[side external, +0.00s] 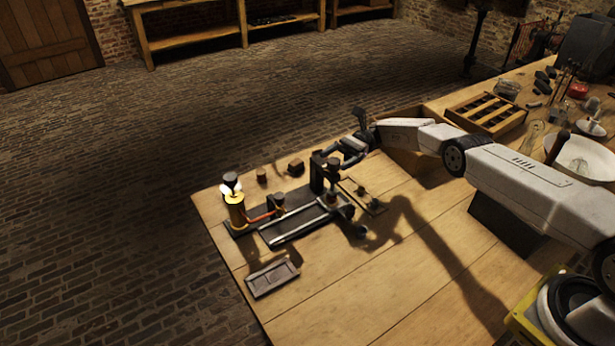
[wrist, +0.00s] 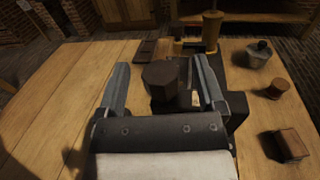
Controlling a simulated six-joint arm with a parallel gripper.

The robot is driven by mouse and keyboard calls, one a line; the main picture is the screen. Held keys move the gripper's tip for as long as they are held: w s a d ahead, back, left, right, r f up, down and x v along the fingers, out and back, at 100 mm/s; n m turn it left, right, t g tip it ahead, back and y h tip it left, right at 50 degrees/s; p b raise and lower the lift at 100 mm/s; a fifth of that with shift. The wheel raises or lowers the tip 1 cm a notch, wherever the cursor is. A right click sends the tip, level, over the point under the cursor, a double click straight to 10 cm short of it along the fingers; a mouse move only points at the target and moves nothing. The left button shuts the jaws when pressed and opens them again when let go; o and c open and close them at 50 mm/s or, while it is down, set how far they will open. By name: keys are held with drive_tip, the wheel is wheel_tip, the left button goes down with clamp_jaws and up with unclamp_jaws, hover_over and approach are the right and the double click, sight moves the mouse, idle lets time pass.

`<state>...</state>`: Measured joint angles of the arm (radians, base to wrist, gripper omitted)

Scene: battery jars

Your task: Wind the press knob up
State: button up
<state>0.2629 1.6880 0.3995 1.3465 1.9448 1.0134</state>
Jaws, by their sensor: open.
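The press (side external: 317,178) stands on the wooden table, a dark upright frame beside a long dark bed (side external: 297,219). Its dark, faceted press knob (side external: 333,163) is on top. In the wrist view the knob (wrist: 165,75) sits between the two grey fingers of my gripper (wrist: 163,82). The fingers are open, with a clear gap on the knob's left and a narrower one on its right. In the side view my gripper (side external: 332,155) reaches in from the right at knob height. Part of the press under the knob is hidden by my gripper in the wrist view.
A brass cylinder (side external: 236,209) with a bright glow stands left of the press; it also shows in the wrist view (wrist: 212,28). A small dark tray (side external: 272,278) lies near the table edge. Small wooden blocks (side external: 296,167) stand behind the press. The front tabletop is clear.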

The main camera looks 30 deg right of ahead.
sight(328, 162)
drive_tip(key=shift+r, duration=2.8)
drive_tip(key=d+f+m+t, duration=0.1)
drive_tip(key=f+t, duration=0.1)
drive_tip(key=s+d+f+m+t, duration=0.1)
drive_tip(key=d+f+m+t, duration=0.2)
drive_tip(key=f+t, duration=0.1)
drive_tip(key=t, duration=0.1)
drive_tip(key=shift+s+d+f+m, duration=0.1)
drive_tip(key=shift+s+d+m, duration=0.2)
drive_tip(key=shift+x, duration=3.95)
drive_tip(key=shift+w, duration=0.1)
